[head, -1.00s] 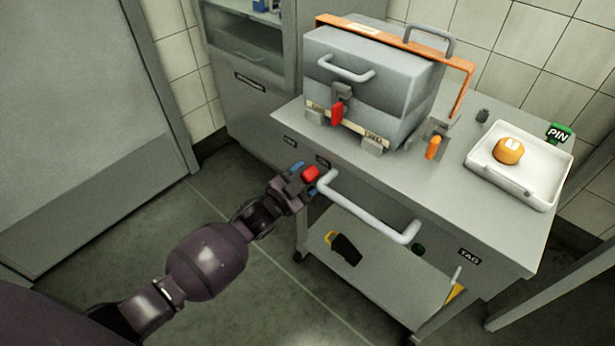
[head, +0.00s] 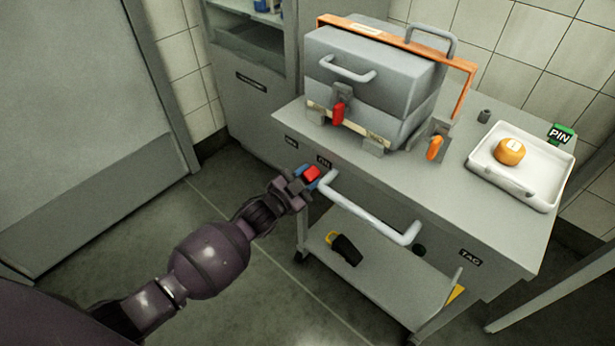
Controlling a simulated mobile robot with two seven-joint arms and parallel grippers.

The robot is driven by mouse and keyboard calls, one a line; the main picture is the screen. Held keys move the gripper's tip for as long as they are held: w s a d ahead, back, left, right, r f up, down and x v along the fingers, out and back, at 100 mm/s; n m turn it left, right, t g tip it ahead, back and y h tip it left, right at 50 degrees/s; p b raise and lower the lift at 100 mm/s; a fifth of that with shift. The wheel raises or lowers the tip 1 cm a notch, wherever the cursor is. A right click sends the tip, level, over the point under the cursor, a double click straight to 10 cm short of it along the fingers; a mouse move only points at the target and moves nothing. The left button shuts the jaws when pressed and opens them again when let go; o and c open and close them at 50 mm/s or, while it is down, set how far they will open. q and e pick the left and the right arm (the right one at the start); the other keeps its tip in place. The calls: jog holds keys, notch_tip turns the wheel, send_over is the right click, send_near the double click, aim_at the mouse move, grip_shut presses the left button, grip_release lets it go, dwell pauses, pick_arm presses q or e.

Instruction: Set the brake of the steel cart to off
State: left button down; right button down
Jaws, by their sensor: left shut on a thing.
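The steel cart (head: 400,185) stands in the middle of the head view, with a push handle (head: 370,218) along its near side. A red knob (head: 312,173), which looks like the brake lever, is at the cart's near left edge, by the handle's left end. Two small dark labels are above it, one further left (head: 291,142) and one close to the knob (head: 324,161); I cannot read them surely. My left gripper (head: 308,176) is shut on the red knob, blue fingertips at its sides. The lever's lower part is hidden. My right gripper is not in view.
On the cart top are a grey steel box (head: 375,75) with a red latch (head: 338,113), an orange bar (head: 400,42) over it, and a white tray (head: 535,185) with an orange cheese wheel (head: 510,151). A black-yellow object (head: 345,249) lies on the lower shelf.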

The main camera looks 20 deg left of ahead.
aim_at(296, 154)
pick_arm(q)
jog(key=shift+r, duration=0.1)
jog(key=shift+w+a+r+n+p, duration=0.2)
jog(key=shift+a+r+n+p, duration=0.25)
jog(key=shift+n, duration=0.45)
jog(key=a+n, duration=0.1)
jog(key=n, duration=0.1)
jog(key=shift+w+a+n, duration=0.3)
jog(key=shift+a, duration=0.05)
jog(key=shift+w+a+n+p, duration=0.15)
jog(key=shift+a+n+p, duration=0.15)
jog(key=shift+a+n, duration=0.45)
jog(key=n, duration=0.2)
jog(key=a+n, duration=0.1)
jog(key=shift+w+a+f, duration=0.1)
jog(key=shift+w+f, duration=0.15)
jog(key=shift+w, duration=0.05)
jog(key=shift+w+a+f+n+b, duration=0.2)
jog(key=shift+a+n+b, duration=0.15)
jog(key=shift+a+n, duration=0.45)
jog(key=shift+w+a+f, duration=0.1)
jog(key=shift+a+f, duration=0.05)
jog(key=shift+a, duration=0.05)
jog(key=shift+a+f, duration=0.1)
jog(key=shift+a, duration=0.05)
